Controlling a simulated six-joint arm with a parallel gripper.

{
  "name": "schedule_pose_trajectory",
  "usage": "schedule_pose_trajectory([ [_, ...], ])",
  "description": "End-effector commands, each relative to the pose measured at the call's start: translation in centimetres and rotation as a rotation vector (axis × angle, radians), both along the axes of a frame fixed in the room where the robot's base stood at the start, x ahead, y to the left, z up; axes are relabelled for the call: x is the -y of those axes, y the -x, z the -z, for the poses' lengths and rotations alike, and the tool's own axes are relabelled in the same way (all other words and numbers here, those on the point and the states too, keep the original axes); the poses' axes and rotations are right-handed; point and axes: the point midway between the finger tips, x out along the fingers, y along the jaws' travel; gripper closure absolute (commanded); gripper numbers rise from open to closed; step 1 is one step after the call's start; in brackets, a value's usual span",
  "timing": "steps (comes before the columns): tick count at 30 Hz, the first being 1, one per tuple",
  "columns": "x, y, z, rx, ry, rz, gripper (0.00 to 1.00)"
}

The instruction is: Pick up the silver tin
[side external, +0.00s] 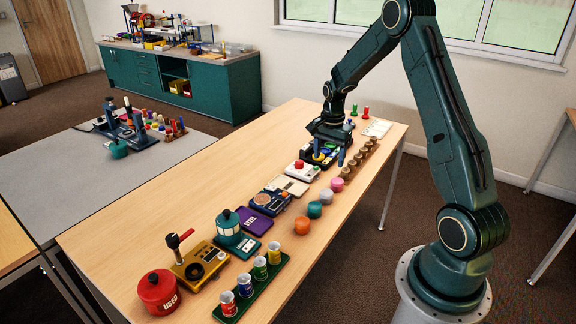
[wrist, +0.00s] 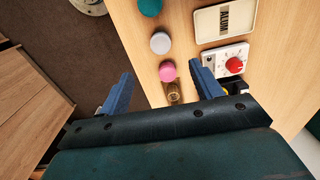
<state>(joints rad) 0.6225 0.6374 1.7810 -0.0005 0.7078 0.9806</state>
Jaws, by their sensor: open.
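The silver tin (side external: 326,196) is a small round silver-grey piece standing on the table in a row of coloured round pieces. In the wrist view the silver tin (wrist: 160,43) shows its round top, beyond the fingertips, with a pink tin (wrist: 168,71) nearer me and a teal one (wrist: 150,7) farther off. My gripper (side external: 330,156) is open and empty, above the table at the far end of the row. In the wrist view my gripper (wrist: 160,70) has its blue fingers spread to either side of the pink tin and a brown piece.
In the side view, an orange piece (side external: 302,225) and a teal one stand before the silver tin. Several brown pieces (side external: 363,153) stand behind. A cream tray (side external: 290,185), a purple STEEL tray (side external: 255,222) and devices line the left. Bare table lies right of the row.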

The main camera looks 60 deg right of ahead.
Motion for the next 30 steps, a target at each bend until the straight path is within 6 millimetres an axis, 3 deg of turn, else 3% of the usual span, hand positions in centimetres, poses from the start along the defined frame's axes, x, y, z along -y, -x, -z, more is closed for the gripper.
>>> schedule_pose_trajectory([
  [3, 0.8, 0.2, 1.2, -0.009, -0.008, 0.040, 0.35],
  [17, 1.0, 0.2, 2.8, -0.013, -0.010, 0.053, 0.35],
  [30, 1.0, 0.2, 8.8, -0.014, -0.010, 0.052, 0.35],
])
